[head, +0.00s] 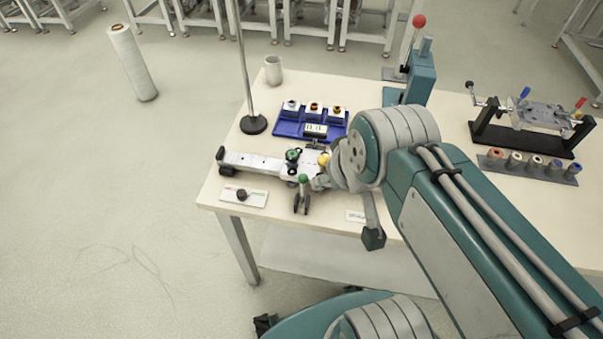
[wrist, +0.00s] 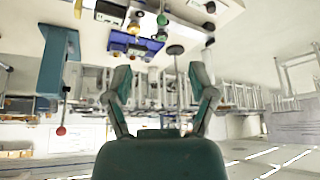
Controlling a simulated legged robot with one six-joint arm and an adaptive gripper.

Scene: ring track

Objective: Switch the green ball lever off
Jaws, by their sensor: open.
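The green ball (head: 292,154) of the lever sits on the pale fixture near the table's front left. It also shows at the top of the wrist view (wrist: 160,18), which is upside down. A yellow ball (head: 323,160) stands just right of it, and shows in the wrist view too (wrist: 133,27).
A blue tray (head: 286,129) with rings and a display lies behind the fixture. A post on a black base (head: 253,124) stands left of it. A small panel with a black knob (head: 242,195) lies at front left. A teal press (head: 424,72) stands at back right.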

